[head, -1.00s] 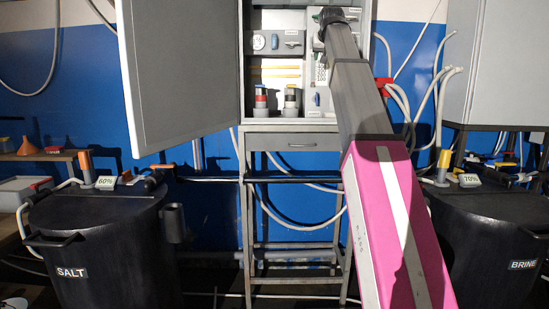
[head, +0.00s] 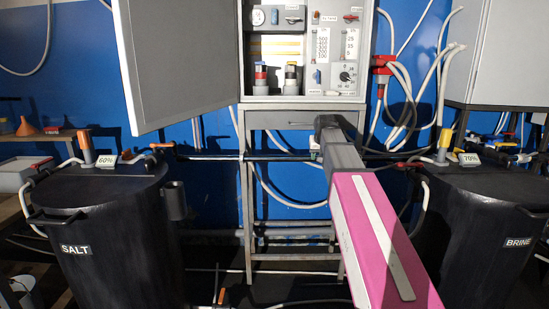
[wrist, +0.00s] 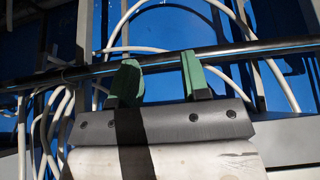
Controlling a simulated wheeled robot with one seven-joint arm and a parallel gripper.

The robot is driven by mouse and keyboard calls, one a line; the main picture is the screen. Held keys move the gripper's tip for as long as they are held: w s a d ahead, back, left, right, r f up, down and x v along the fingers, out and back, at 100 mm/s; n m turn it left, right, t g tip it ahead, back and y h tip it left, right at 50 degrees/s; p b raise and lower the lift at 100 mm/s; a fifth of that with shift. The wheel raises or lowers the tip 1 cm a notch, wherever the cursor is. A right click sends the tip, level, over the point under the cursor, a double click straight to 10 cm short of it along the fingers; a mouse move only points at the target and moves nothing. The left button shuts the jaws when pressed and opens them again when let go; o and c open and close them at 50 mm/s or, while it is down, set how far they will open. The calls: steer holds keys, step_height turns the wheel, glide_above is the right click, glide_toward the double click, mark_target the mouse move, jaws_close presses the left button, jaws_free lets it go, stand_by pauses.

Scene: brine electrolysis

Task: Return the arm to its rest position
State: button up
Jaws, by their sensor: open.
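My arm (head: 375,220), with its pink link and grey end, reaches forward from the lower right in the head view. Its far end is in front of the metal stand, below the open cabinet. My gripper (wrist: 158,78) shows in the wrist view with two green fingers spread apart and nothing between them. A dark horizontal pipe (wrist: 260,50) runs just beyond the fingertips; I cannot tell whether they touch it.
The open cabinet (head: 318,95) with its grey door (head: 180,65) stands above the metal stand (head: 250,200). A black SALT barrel (head: 110,210) is at left, a black BRINE barrel (head: 480,220) at right. White hoses (head: 425,85) hang right of the cabinet.

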steer(key=s+f+g, duration=0.2)
steer(key=s+f, duration=1.2)
steer(key=f, duration=0.3)
steer(key=s+f+g, duration=0.3)
steer(key=s+f, duration=1.1)
steer(key=f, duration=0.4)
steer(key=shift+s+f+g, duration=0.2)
steer(key=shift+s+g, duration=0.1)
